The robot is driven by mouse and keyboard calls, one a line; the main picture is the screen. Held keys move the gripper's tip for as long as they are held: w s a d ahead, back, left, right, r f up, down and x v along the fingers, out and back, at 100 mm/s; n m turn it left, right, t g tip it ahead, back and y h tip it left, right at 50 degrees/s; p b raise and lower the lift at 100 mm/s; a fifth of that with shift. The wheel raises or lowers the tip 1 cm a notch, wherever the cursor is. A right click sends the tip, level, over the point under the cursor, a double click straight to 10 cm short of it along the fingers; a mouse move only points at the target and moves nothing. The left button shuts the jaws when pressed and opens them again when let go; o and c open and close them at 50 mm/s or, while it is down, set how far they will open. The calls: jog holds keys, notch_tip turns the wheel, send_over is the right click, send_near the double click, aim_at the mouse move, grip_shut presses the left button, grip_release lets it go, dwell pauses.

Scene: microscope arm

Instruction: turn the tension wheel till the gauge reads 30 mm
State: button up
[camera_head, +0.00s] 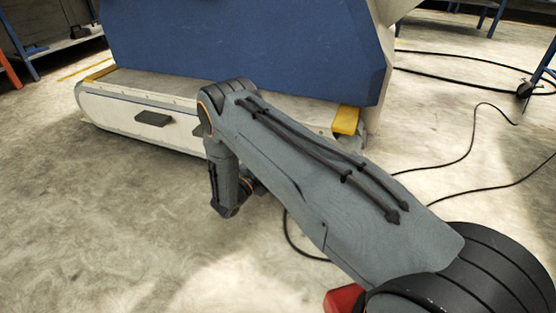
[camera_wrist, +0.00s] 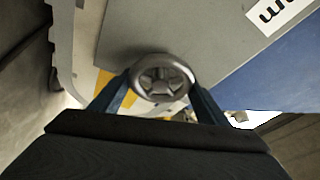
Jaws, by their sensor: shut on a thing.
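The tension wheel (camera_wrist: 162,78), a small grey metal handwheel with spokes, shows in the middle of the wrist view against a grey panel. My gripper (camera_wrist: 160,92) has its two dark blue fingers on either side of the wheel's rim, shut on it. In the head view my arm reaches toward the low front of the machine, and the wheel and the fingers cannot be made out there. The gauge is not visible in either view, so no reading shows.
A large blue and white machine (camera_head: 240,50) stands ahead, with yellow corner pieces (camera_head: 346,121) on its base. Black cables (camera_head: 470,150) lie on the concrete floor at the right. The floor at the left (camera_head: 70,220) is clear. A white label (camera_wrist: 279,13) with black letters is partly in view.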

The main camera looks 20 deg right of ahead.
dwell(0.3)
jog(key=o, duration=1)
jog(key=shift+o, duration=0.2)
jog(key=shift+a, duration=0.1)
jog(key=p+v, duration=0.2)
jog(key=v, duration=0.5)
jog(key=shift+s+a+f+p, duration=0.2)
jog(key=shift+s+a+p, duration=0.05)
jog(key=shift+p, duration=0.05)
jog(key=shift+r, duration=0.1)
